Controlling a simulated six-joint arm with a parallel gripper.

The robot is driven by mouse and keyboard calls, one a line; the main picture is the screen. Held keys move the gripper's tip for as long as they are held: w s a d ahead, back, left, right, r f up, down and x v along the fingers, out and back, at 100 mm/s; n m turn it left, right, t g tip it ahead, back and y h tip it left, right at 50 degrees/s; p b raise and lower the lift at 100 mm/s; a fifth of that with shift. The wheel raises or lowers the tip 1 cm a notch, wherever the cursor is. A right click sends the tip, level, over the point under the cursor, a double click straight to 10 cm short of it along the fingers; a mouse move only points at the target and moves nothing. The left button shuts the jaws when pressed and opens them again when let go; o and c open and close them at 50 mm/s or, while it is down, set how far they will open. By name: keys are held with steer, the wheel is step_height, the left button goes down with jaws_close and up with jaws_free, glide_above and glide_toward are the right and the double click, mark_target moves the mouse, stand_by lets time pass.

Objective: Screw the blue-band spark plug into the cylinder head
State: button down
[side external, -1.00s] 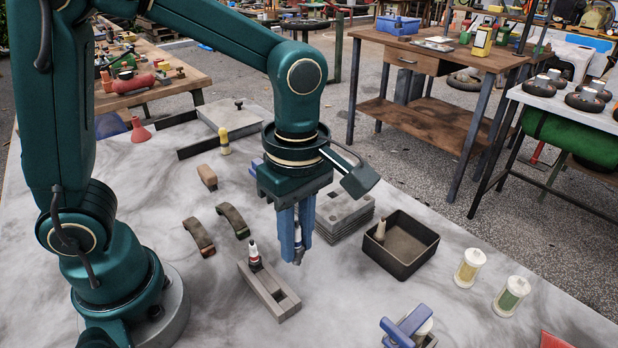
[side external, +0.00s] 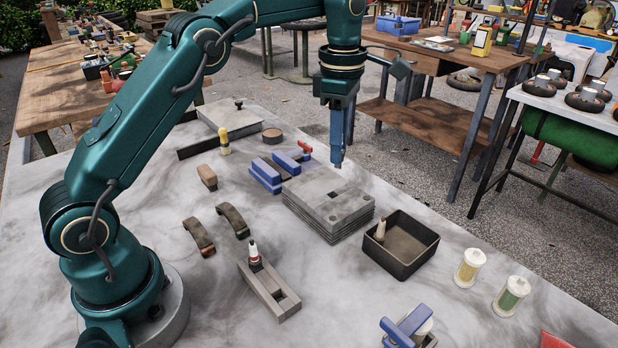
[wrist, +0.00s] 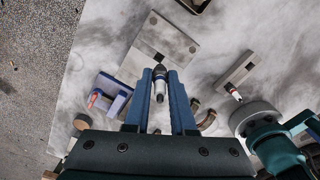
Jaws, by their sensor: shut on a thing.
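My gripper (side external: 337,160) is shut on the blue-band spark plug and holds it above the far part of the cylinder head. In the wrist view the spark plug (wrist: 160,84) sits between the blue fingers (wrist: 160,76), its dark end pointing away from the gripper. In the side view the fingers mostly hide it. The cylinder head (side external: 322,192) is a grey finned block with a dark square opening and round holes on top. It also shows in the wrist view (wrist: 174,42), with the dark opening close beyond the plug's tip. The tip appears apart from the block.
A grey holder (side external: 284,308) carries a red-band plug (side external: 254,254) and has an empty slot. A black tray (side external: 402,265) holds a pale plug (side external: 380,230). A blue clamp (side external: 266,176) with a red handle (side external: 304,147) stands beside the head. Two jars (side external: 469,267) stand right.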

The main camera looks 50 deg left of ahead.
steer(key=shift+a+f, duration=0.3)
steer(key=shift+a, duration=0.1)
steer(key=shift+f, duration=2.35)
steer(key=shift+f, duration=1.1)
stand_by(1.3)
steer(key=c, duration=0.7)
jaws_free()
jaws_close()
steer(key=shift+m, duration=2.2)
